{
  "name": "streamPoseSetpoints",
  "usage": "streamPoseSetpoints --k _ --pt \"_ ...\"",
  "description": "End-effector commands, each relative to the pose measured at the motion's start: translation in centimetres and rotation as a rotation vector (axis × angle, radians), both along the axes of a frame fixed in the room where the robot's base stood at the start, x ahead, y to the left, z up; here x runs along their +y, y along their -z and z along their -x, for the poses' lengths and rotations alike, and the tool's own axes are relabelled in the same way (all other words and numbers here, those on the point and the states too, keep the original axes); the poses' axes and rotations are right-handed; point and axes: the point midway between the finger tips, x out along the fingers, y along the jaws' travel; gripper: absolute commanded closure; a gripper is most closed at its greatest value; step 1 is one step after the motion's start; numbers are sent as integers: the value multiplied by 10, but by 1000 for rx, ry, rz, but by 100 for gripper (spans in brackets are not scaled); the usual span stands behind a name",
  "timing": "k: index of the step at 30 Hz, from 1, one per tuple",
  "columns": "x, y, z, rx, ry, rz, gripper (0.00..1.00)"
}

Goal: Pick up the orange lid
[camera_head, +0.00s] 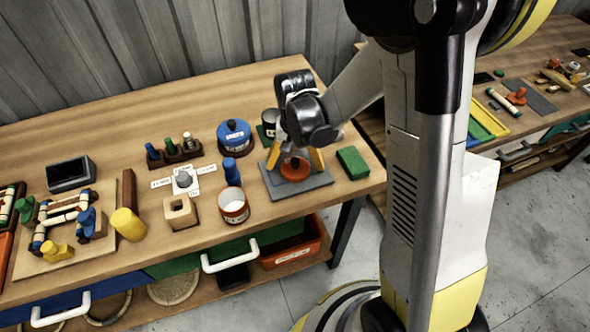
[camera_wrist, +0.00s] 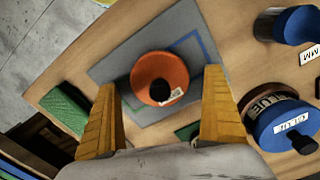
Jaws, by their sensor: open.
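The orange lid (camera_head: 295,169) is round with a dark knob and lies on a grey mat (camera_head: 311,185) near the right end of the workbench. In the wrist view the lid (camera_wrist: 150,78) shows whole, with a small white label by its knob. My gripper (camera_head: 294,160) is above the mat, close to the lid. In the wrist view my gripper (camera_wrist: 164,105) has its two yellow fingers wide apart, one on each side of the lid's near edge. It holds nothing. In the head view my wrist hides part of the lid's surroundings.
A green block (camera_head: 353,163) lies right of the mat. A blue-lidded glue pot (camera_head: 234,136), a dark can (camera_head: 270,122) and an open white-and-red can (camera_head: 233,206) stand close by on the left. The bench's front edge is near the mat.

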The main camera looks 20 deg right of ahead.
Motion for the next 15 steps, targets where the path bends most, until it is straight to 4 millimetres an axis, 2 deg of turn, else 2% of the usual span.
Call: streamPoseSetpoints --k 5,10,11,15 --pt "0 -1 0 0 0 0 1" --pt "0 -1 0 0 0 0 53" --pt "0 -1 0 0 0 0 58" --pt "0 -1 0 0 0 0 58"
